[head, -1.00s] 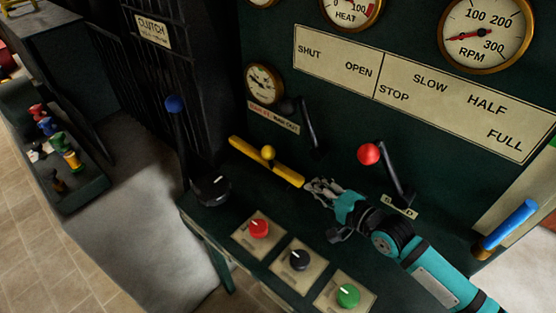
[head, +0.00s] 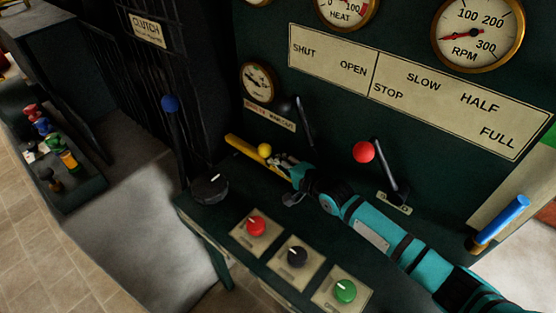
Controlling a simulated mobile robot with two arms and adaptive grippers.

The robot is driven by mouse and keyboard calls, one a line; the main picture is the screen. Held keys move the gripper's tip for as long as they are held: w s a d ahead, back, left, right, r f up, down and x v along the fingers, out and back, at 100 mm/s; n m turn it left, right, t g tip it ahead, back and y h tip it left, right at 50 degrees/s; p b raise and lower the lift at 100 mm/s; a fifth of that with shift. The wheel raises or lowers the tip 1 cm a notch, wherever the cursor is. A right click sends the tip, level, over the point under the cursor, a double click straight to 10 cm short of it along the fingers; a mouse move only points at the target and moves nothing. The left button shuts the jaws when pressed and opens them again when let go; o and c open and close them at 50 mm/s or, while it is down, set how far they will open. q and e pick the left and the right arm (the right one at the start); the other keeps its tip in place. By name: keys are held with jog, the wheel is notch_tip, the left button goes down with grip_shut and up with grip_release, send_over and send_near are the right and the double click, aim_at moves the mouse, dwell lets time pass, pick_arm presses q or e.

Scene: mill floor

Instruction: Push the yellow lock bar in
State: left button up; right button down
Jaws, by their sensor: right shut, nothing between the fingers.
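The yellow lock bar (head: 243,146) lies slanted along the back of the dark console, at the foot of the green panel. Its round yellow knob (head: 265,149) stands up from it. My right gripper (head: 277,160) is shut and empty, its fingertips just right of the knob and over the bar. I cannot tell whether they touch it. The gripper hides the bar's right part. My left gripper is not in view.
A black lever (head: 304,122) and a red-knobbed lever (head: 364,152) rise behind my right arm. A blue-knobbed lever (head: 171,104) stands left of the bar.

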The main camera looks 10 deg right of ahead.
jog(key=shift+w+a, duration=0.1)
jog(key=shift+w, duration=0.1)
jog(key=b, duration=0.4)
send_over(259, 168)
jog(key=shift+f, duration=0.1)
jog(key=shift+w, duration=0.1)
jog(key=shift+r, duration=0.2)
